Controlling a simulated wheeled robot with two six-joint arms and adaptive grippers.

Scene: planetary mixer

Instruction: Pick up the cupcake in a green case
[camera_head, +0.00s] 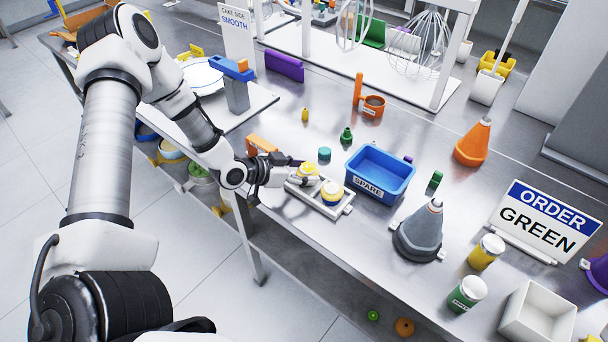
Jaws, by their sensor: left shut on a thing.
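A small pale tray (324,208) near the front edge of the steel table carries two cupcakes. The nearer cupcake (332,191) has a pale top and a yellowish case and stands upright in the tray. My left gripper (296,173) reaches in from the left over the tray's far end and is shut on the other cupcake (309,170). This cupcake has a yellowish top; its case is largely hidden by the fingers and too small to tell its colour. I cannot tell whether it is clear of the tray. My right gripper is not in view.
A blue bin (379,174) marked SPARE stands just right of the tray. A grey cone-shaped piping bag (419,232) stands further right, near an ORDER GREEN sign (543,220). A teal lid (324,154) and a green bottle (346,135) lie behind the tray.

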